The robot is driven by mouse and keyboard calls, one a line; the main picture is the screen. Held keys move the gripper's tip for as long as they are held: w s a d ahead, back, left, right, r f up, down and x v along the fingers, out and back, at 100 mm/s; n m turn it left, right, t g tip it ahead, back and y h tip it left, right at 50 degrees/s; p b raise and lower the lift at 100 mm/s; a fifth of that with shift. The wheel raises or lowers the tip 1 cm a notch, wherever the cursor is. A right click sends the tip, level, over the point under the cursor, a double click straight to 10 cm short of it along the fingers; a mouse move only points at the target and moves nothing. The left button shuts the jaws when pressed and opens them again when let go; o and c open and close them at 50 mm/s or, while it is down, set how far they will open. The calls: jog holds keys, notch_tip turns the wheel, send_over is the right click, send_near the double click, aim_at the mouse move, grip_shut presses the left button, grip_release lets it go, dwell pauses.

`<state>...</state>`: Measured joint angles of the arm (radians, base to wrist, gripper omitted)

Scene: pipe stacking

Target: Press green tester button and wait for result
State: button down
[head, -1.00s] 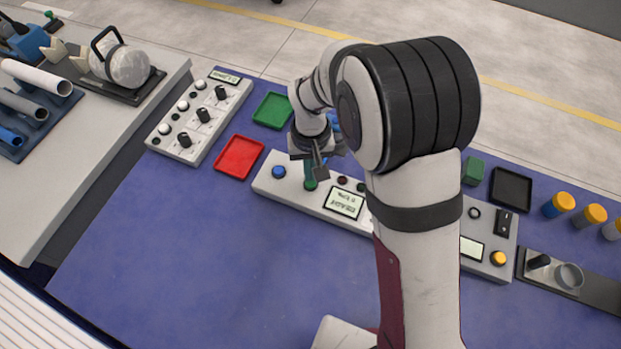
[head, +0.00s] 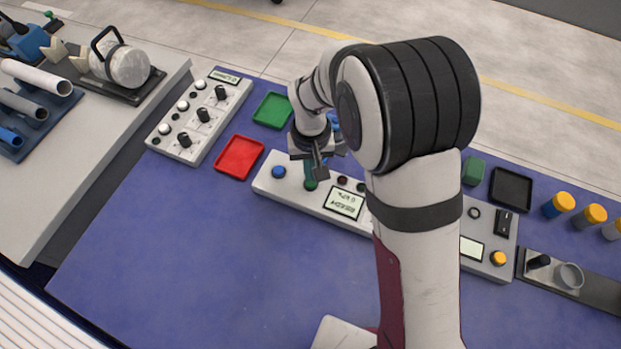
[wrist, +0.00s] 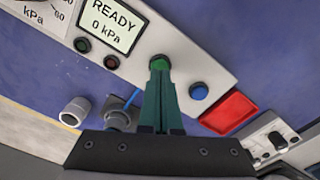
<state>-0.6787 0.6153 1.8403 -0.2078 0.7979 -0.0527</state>
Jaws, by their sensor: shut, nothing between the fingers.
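The green tester button (wrist: 159,62) sits on the white tester panel (wrist: 190,75), between a blue button (wrist: 199,91) and a small screen (wrist: 109,25). The screen reads READY, 0 kPa in the wrist view. My gripper (wrist: 160,72) is shut and empty, its green fingertips right at the green button; they cover part of it. I cannot tell whether they touch it. In the head view the green button (head: 310,185) shows just below the fingertips, with the screen (head: 343,202) to its right.
A panel with knobs (head: 203,115) stands at the left. Two small dark indicators (wrist: 97,54) sit below the screen in the wrist view. The front left of the blue table (head: 170,250) is clear.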

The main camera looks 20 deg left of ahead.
jog(key=shift+f, duration=1.05)
dwell(0.4)
jog(key=shift+r, duration=3.5)
jog(key=s+d+r+m+y, duration=0.1)
jog(key=s+d+r+m, duration=0.35)
jog(key=d, duration=0.45)
jog(key=s+d+r+m, duration=0.3)
jog(key=s+d+r, duration=0.25)
jog(key=d, duration=0.35)
jog(key=s+d+m, duration=0.3)
jog(key=s+m, duration=0.1)
jog(key=s, duration=0.4)
jog(key=shift+d+r+y, duration=0.2)
jog(key=shift+d+y, duration=0.1)
jog(key=shift+y, duration=0.1)
